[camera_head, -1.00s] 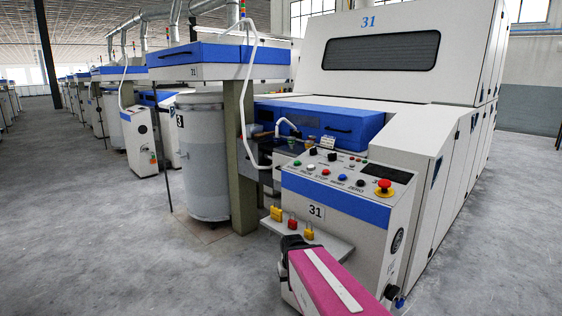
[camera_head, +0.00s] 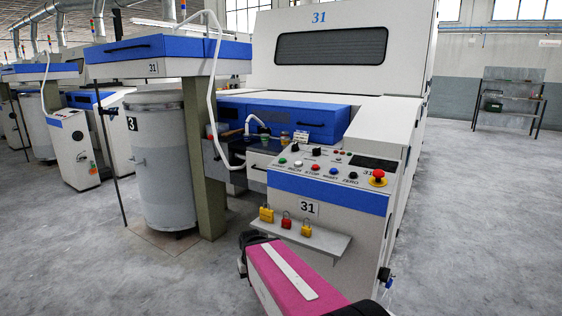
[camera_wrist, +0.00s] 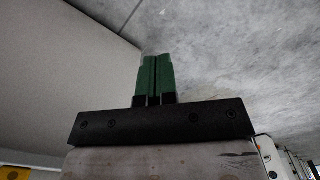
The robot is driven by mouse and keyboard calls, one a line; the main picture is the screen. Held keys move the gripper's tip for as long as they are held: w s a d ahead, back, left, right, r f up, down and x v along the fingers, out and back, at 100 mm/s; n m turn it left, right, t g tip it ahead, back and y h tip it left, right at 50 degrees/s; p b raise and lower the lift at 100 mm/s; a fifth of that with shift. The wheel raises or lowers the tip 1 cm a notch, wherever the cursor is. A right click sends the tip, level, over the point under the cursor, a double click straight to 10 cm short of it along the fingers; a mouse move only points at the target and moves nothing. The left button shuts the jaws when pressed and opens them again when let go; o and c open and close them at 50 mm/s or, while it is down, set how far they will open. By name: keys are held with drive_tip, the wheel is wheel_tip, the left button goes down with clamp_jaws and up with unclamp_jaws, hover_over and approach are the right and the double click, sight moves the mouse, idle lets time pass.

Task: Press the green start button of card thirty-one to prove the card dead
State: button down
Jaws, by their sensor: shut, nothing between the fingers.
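The card console (camera_head: 330,195), marked 31, stands right of centre in the head view, with a sloping cream and blue button panel. The green button (camera_head: 282,161) is leftmost in the front row, beside a white, a red (camera_head: 315,167), a blue and a black button. A red emergency mushroom (camera_head: 379,174) sits at the panel's right. My gripper (camera_wrist: 155,60) shows in the wrist view with its green fingers shut and empty, against grey floor and a cream surface. I cannot make out its fingers in the head view. The green button looks uncovered.
Yellow and red padlocks (camera_head: 286,220) stand on a small shelf (camera_head: 325,238) below the panel. A grey can (camera_head: 160,160) and a post (camera_head: 205,155) stand left of the console. A metal rack (camera_head: 508,98) stands far right. Floor at right is clear.

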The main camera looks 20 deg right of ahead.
drive_tip(key=w+d+r+m+t, duration=0.1)
drive_tip(key=w+d+r, duration=0.1)
drive_tip(key=w+r, duration=0.3)
drive_tip(key=w+d+r+m+t, duration=0.1)
drive_tip(key=w+d+r+t, duration=0.15)
drive_tip(key=w, duration=0.55)
wheel_tip(320, 180, up, 38)
drive_tip(key=f+m+t, duration=0.1)
drive_tip(key=m+t, duration=0.2)
drive_tip(key=t, duration=0.4)
hover_over(283, 160)
drive_tip(key=s+a, duration=0.1)
drive_tip(key=a, duration=0.1)
drive_tip(key=shift+s+r+y, duration=0.2)
drive_tip(key=shift+y, duration=0.1)
drive_tip(key=shift+f, duration=0.1)
drive_tip(key=shift+w+d+f, duration=0.25)
drive_tip(key=shift+f, duration=1.15)
drive_tip(key=shift+w+d+f, duration=0.2)
drive_tip(key=shift+d+f, duration=0.1)
drive_tip(key=shift+f, duration=1.1)
drive_tip(key=shift+w+d+f, duration=0.25)
drive_tip(key=shift+f, duration=1.15)
drive_tip(key=shift+f, duration=0.1)
drive_tip(key=shift+d+f, duration=0.1)
drive_tip(key=shift+f, duration=0.2)
